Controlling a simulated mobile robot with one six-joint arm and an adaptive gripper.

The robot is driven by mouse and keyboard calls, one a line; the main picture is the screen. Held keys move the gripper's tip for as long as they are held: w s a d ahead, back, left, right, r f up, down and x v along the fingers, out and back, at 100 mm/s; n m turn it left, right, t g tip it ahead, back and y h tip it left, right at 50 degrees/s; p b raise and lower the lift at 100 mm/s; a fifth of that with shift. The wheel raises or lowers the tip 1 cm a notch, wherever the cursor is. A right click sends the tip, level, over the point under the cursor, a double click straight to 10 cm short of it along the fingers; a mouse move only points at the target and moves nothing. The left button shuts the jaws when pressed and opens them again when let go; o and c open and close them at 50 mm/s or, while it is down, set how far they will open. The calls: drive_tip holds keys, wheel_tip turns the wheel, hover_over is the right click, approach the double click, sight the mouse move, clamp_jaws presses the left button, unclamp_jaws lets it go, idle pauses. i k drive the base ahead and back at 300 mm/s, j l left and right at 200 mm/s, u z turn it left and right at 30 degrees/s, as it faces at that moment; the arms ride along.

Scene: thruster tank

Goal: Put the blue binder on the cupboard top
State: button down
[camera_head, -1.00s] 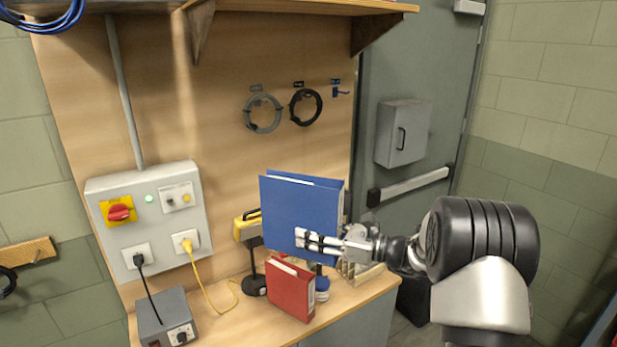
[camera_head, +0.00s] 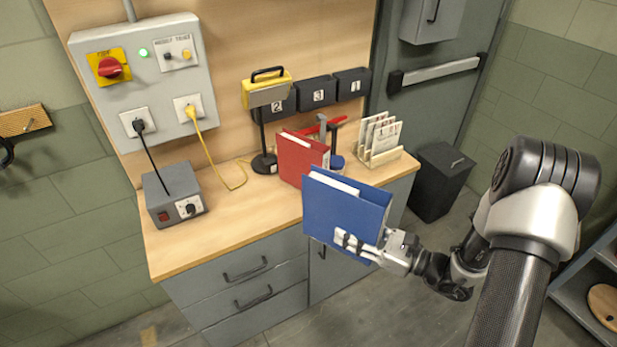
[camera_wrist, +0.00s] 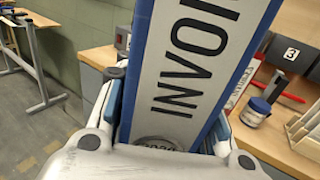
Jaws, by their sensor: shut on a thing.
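The blue binder (camera_head: 343,217) is held upright, slightly tilted, in front of the wooden cupboard top (camera_head: 222,228), near its front right edge. My gripper (camera_head: 358,243) is shut on its lower spine side. In the wrist view the binder (camera_wrist: 190,60) fills the middle, its white label reading "INVOI…", between the gripper's fingers (camera_wrist: 165,125). The binder hides part of the top's front edge and the cabinet door. I cannot tell whether it touches the edge.
A red binder (camera_head: 300,158) stands on the top just behind the blue one. A grey power box (camera_head: 173,194) stands at the left, a yellow lamp (camera_head: 266,90) and a card rack (camera_head: 380,141) behind. The front left-middle of the top is clear. A black bin (camera_head: 440,180) stands right.

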sight(265, 202)
drive_tip(key=i+j+z, duration=0.15)
drive_tip(key=j+z, duration=0.35)
drive_tip(key=j, duration=0.6)
drive_tip(key=j+z, duration=0.45)
drive_tip(key=j, duration=1.2)
